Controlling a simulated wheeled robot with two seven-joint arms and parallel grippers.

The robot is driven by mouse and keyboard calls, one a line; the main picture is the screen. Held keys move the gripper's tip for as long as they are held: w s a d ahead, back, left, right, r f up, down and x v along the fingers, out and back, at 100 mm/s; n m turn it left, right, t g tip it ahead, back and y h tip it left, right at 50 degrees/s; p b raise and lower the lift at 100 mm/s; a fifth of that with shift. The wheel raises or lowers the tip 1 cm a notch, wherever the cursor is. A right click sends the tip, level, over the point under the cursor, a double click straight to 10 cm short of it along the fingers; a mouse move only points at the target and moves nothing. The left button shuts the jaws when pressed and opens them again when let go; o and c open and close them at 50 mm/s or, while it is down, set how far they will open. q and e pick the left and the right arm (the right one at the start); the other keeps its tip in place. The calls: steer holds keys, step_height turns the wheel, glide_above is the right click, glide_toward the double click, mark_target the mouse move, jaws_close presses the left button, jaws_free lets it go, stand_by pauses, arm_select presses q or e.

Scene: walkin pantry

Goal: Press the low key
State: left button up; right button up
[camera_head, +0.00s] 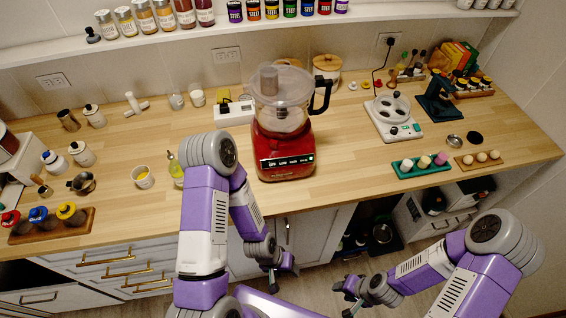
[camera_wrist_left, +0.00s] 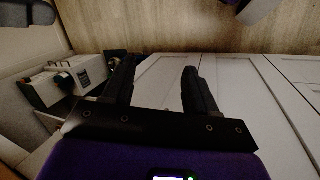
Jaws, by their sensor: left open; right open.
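A red food processor (camera_head: 268,150) with a clear bowl and lid stands on the wooden counter, its front facing me. A dark strip with a row of small keys (camera_head: 287,161) runs across its front; the lettering is too small to tell which key is low. My left gripper (camera_head: 282,270) hangs below the counter's front edge, in front of the cabinets and apart from the food processor. In the left wrist view, its two fingers (camera_wrist_left: 158,75) are apart with nothing between them. My right gripper (camera_head: 352,296) is low at the bottom middle, open and away from the counter.
A white hot plate (camera_head: 392,118) and a green tray (camera_head: 421,168) stand right of the food processor. A yellow-filled cup (camera_head: 143,178) and a small bottle (camera_head: 175,168) stand to the left. White cabinet doors (camera_wrist_left: 235,100) are close to my left gripper. The counter before the food processor is clear.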

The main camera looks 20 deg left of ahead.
arm_select(q)
jaws_close()
stand_by(1.4)
